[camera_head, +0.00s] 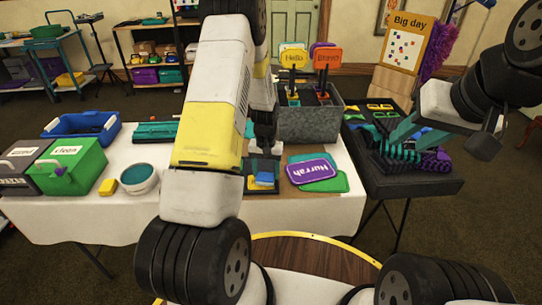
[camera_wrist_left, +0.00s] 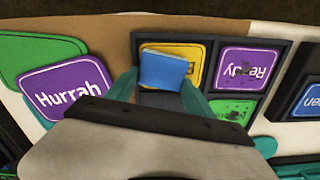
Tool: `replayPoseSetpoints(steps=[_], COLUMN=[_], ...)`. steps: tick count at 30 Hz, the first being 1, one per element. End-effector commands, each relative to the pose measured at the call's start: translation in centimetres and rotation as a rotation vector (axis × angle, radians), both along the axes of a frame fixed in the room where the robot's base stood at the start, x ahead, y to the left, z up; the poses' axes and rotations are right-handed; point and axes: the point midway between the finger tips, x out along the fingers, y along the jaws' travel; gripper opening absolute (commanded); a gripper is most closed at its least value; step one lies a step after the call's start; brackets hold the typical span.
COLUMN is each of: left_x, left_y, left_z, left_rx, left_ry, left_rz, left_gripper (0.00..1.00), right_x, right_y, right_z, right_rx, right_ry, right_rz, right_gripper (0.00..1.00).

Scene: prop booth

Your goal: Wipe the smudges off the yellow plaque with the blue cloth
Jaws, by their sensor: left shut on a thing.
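The blue cloth (camera_wrist_left: 163,70) is between the teal fingers of my left gripper (camera_wrist_left: 160,80), which is shut on it. The cloth lies over the left part of the yellow plaque (camera_wrist_left: 190,53), hiding much of it; I cannot tell whether it presses on it. The plaque sits in a dark compartmented tray (camera_wrist_left: 215,37). In the head view the blue cloth (camera_head: 265,179) shows below my left gripper (camera_head: 262,150), and my arm hides part of the tray. My right gripper (camera_head: 410,128) is over the dark side table at the right; its jaw opening is unclear.
Beside the plaque are a purple "Ready" plaque (camera_wrist_left: 241,67) and a green speckled one (camera_wrist_left: 234,109). A purple "Hurrah" sign (camera_head: 312,171) lies on a green one to the right. A grey bin (camera_head: 308,127) with paddle signs stands behind. A white bowl (camera_head: 139,179) is at left.

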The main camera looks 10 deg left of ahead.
Motion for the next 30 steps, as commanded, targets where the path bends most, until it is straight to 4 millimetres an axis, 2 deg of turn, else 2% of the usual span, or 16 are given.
replayPoseSetpoints(steps=[5, 6, 7, 8, 9, 17, 18, 30], left_x=[0.6, 0.7, 0.8, 0.8, 0.9, 1.1, 1.1, 1.1], left_y=[-2.3, -2.6, -2.9, -3.0, -3.1, -3.1, -3.1, -3.2], left_z=[0.0, 0.1, 0.1, 0.1, 0.1, 0.3, 0.5, 4.3], left_rx=[-0.008, -0.009, -0.009, -0.01, -0.009, -0.01, -0.01, -0.01], left_ry=[-0.005, -0.006, -0.007, -0.007, -0.009, -0.013, -0.013, -0.013], left_rz=[-0.007, -0.008, -0.008, -0.008, -0.007, -0.006, -0.006, -0.007], left_gripper=[0.16, 0.12, 0.14, 0.08, 0.07, 0.1, 0.02, 0.0], right_x=[0.0, 0.0, 0.0, 0.0, 0.0, 0.0, 0.0, 0.0], right_y=[0.0, 0.0, 0.0, 0.0, 0.0, 0.0, 0.0, 0.0], right_z=[0.0, 0.0, 0.0, 0.0, 0.0, 0.0, 0.0, 0.0], right_rx=[0.0, 0.0, 0.0, 0.0, 0.0, 0.0, 0.0, 0.0], right_ry=[0.0, 0.0, 0.0, 0.0, 0.0, 0.0, 0.0, 0.0], right_rz=[0.0, 0.0, 0.0, 0.0, 0.0, 0.0, 0.0, 0.0], right_gripper=[0.36, 0.36, 0.36, 0.36, 0.36, 0.36, 0.36, 0.36])
